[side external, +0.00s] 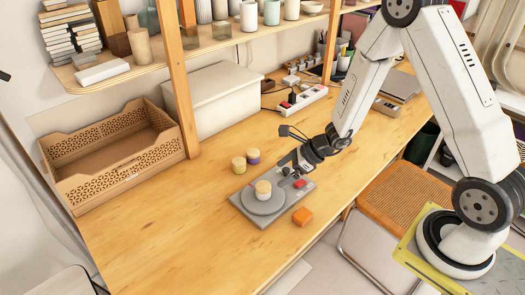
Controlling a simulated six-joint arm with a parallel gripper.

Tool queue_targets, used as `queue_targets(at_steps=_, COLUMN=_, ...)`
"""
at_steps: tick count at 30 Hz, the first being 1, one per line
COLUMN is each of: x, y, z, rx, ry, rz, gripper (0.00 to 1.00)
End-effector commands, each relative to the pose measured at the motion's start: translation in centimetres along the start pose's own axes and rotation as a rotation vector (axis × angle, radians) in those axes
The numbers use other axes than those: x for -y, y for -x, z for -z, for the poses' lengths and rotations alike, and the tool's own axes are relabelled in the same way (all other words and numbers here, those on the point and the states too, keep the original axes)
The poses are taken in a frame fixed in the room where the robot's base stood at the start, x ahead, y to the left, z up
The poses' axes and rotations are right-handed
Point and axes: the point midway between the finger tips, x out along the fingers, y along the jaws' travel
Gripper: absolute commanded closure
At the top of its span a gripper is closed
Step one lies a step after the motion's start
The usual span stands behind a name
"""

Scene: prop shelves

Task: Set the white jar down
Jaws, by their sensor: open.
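A small white jar (263,194) with a pale wooden lid stands upright on a round grey disc (251,206). The disc is part of a flat grey base (270,220) on the wooden table. My gripper (287,147) is open and empty, above and to the right of the jar, apart from it. Its fingers point left, and one is close to the back of the grey base.
A yellow jar (239,166) and a purple jar (253,160) stand behind the base. A cardboard crate (85,190) is at left; the front table is clear.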

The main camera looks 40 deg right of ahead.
Motion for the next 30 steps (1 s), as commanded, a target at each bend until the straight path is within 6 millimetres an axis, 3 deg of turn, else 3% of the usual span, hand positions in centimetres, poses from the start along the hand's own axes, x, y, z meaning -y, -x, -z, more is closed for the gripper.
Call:
queue_targets(at_steps=8, x=0.0, y=1.6, z=0.0, rx=0.0, ry=-0.001, rz=0.001, gripper=0.0)
queue_targets(at_steps=30, x=-0.4, y=1.8, z=-0.1, rx=-0.008, ry=0.032, rz=-0.014, gripper=0.0)
